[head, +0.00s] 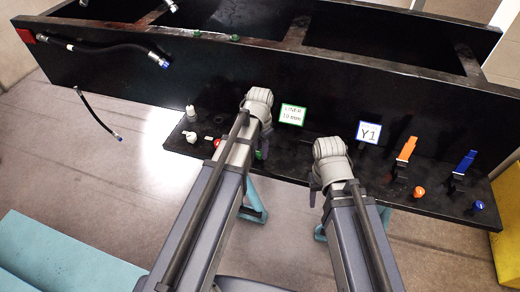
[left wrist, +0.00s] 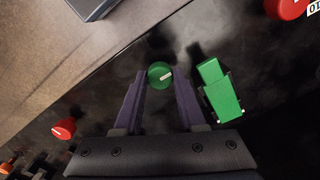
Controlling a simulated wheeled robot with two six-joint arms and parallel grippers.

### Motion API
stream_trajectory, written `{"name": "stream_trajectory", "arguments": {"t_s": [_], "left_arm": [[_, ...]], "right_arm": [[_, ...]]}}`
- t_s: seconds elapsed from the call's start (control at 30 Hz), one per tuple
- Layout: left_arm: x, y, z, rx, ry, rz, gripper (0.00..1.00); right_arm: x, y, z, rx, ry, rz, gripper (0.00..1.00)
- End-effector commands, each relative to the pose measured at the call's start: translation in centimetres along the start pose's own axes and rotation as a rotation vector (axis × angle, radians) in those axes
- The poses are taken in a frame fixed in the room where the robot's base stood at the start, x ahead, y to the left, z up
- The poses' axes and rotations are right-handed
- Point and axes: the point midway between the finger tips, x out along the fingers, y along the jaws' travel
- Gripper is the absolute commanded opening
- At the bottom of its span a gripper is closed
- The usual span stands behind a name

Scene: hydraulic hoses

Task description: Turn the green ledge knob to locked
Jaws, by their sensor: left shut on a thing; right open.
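A green lever (left wrist: 219,90) stands close to the right finger in the left wrist view. A red knob (left wrist: 64,128) is at the left. In the head view, orange (head: 406,149) and blue (head: 465,161) levers stand at the right of the black ledge. Hoses (head: 100,50) hang at the left.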

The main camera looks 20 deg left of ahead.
Motion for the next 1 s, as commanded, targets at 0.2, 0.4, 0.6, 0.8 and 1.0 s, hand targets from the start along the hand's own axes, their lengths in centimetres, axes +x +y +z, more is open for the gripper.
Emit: {"name": "stream_trajectory", "arguments": {"t_s": [0.2,0.4,0.6,0.8,1.0], "left_arm": [[0.01,0.02,0.01,0.004,0.000,0.000,0.00],[0.01,0.02,0.00,0.004,0.000,0.000,0.44],[0.00,0.01,0.00,0.003,0.000,0.000,0.66],[0.00,0.01,0.00,0.002,0.000,0.000,0.69],[-0.36,0.00,0.00,0.002,0.000,0.000,0.69]], "right_arm": [[0.01,0.00,0.00,0.000,0.000,0.000,0.50],[0.01,0.00,0.00,0.000,0.000,0.000,0.50],[0.00,0.00,0.00,0.000,0.000,0.000,0.50],[0.00,0.00,0.00,0.000,0.000,0.000,0.50],[-0.36,0.03,0.02,0.001,0.000,0.000,0.50]]}}
